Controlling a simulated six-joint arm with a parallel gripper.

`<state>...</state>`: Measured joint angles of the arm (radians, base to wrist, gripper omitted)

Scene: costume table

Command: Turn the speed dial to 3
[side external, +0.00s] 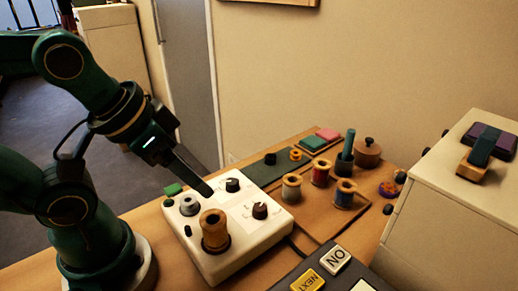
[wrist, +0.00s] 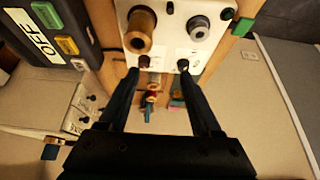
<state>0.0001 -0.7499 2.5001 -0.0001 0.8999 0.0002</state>
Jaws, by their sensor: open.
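A white control box (side external: 262,238) sits on the table and carries two dark dials with printed marks. The rear dial (side external: 232,185) and the front-right dial (side external: 260,211) also show in the wrist view, one at right (wrist: 183,64) and one at left (wrist: 144,60). The labels are too small to read, so I cannot tell which is the speed dial or where it points. My gripper (side external: 209,190) is above the box, left of the rear dial. In the wrist view my gripper (wrist: 159,72) has its fingers spread with nothing gripped; the dials appear near the fingertips.
A wooden spool (side external: 215,230) and a grey knob (side external: 190,205) stand up from the box. Thread spools (side external: 320,172) and a lidded wooden pot (side external: 367,153) are behind right. A white cabinet (side external: 440,225) stands right.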

